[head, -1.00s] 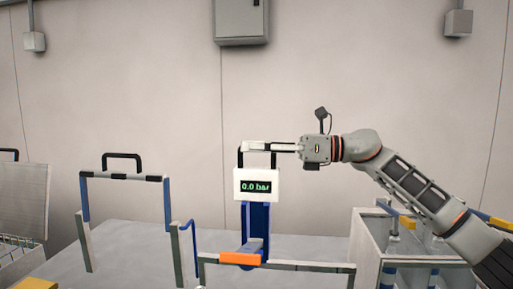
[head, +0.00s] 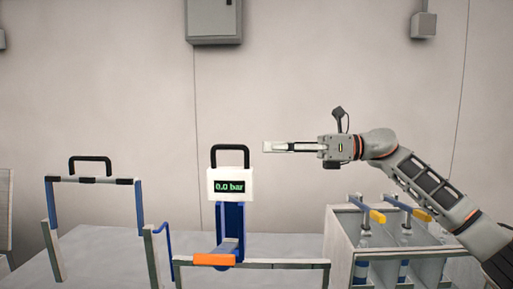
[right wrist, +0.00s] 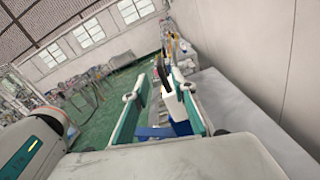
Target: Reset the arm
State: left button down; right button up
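The pressure unit is a white box (head: 231,187) with a green "0.0 bar" display, a black handle (head: 230,150) on top and a blue column (head: 229,220) below. My right gripper (head: 268,147) is level with the handle, to its right and apart from it, pointing left. In the right wrist view its two teal fingers (right wrist: 162,85) are spread with nothing held between them. The white box (right wrist: 176,108) and black handle (right wrist: 163,74) show beyond the fingers. My left gripper is in neither view.
A grey-white bin (head: 343,250) with yellow-ended levers (head: 377,216) stands below my right arm. Frame guards stand at the front, one with an orange grip (head: 214,260), and another with a black handle (head: 90,161) at left.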

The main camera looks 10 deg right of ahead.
jog(key=shift+s+d, duration=0.15)
jog(key=shift+d, duration=0.3)
